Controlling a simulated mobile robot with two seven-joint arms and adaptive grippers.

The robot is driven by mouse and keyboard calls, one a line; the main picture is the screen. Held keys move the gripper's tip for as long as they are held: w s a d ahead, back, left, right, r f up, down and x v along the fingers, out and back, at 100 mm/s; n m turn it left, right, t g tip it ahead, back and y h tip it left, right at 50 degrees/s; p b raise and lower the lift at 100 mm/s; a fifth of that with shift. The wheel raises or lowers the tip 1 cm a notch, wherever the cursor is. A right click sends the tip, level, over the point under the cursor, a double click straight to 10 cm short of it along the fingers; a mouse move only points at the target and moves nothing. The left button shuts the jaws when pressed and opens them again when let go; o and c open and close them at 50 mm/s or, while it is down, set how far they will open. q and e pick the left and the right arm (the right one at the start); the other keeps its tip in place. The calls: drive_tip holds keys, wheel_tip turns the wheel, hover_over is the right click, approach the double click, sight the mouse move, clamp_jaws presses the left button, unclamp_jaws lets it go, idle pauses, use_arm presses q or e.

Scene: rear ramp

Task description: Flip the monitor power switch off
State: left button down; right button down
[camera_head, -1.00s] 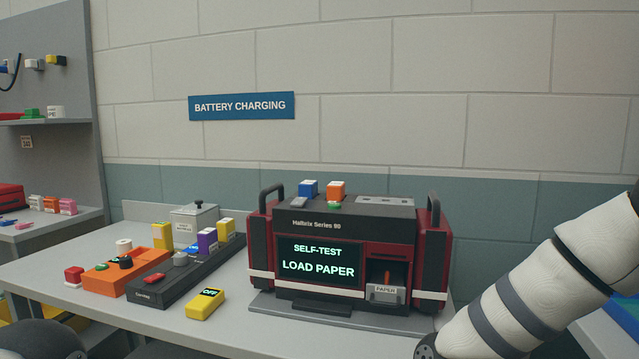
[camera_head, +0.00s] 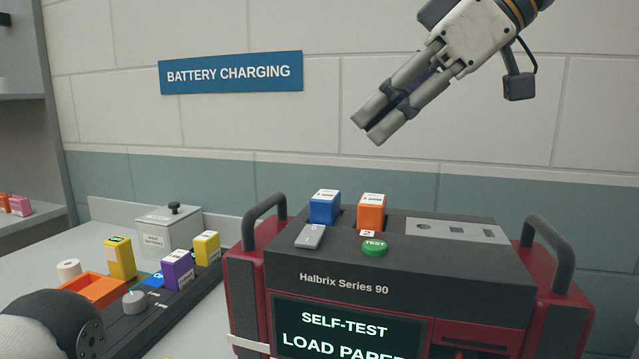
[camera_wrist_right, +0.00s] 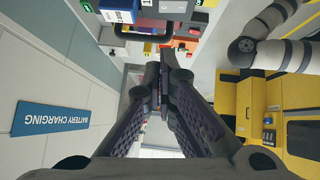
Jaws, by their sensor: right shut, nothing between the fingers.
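The Halbrix Series 90 monitor (camera_head: 345,284) stands on the bench, dark grey with red sides. Its lit screen (camera_head: 345,335) reads SELF-TEST and LOAD PAPER; its lower part is cut off. A grey rocker switch marked 1 and 0 (camera_head: 310,236) sits on the top at the left front, beside a green TEST button (camera_head: 374,246). My right gripper (camera_head: 368,130) is above and behind the monitor's top, apart from the switch, fingers together and empty, pointing down-left. Its fingers also fill the middle of the right wrist view (camera_wrist_right: 167,60). My left gripper is not in view.
A blue battery (camera_head: 325,207) and an orange battery (camera_head: 371,211) stand upright just behind the switch and button. Carry handles rise at both ends, the left one (camera_head: 264,217) near the switch. A charger with coloured batteries and a grey lidded box (camera_head: 170,231) stand left.

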hover_over(322, 230)
drive_tip(key=f, duration=0.6)
drive_tip(key=shift+s+f, duration=0.3)
drive_tip(key=shift+f, duration=0.05)
drive_tip(key=f, duration=0.3)
drive_tip(key=shift+w+f, duration=0.1)
drive_tip(key=shift+w, duration=0.15)
drive_tip(key=shift+f, duration=0.45)
drive_tip(key=shift+w, duration=0.1)
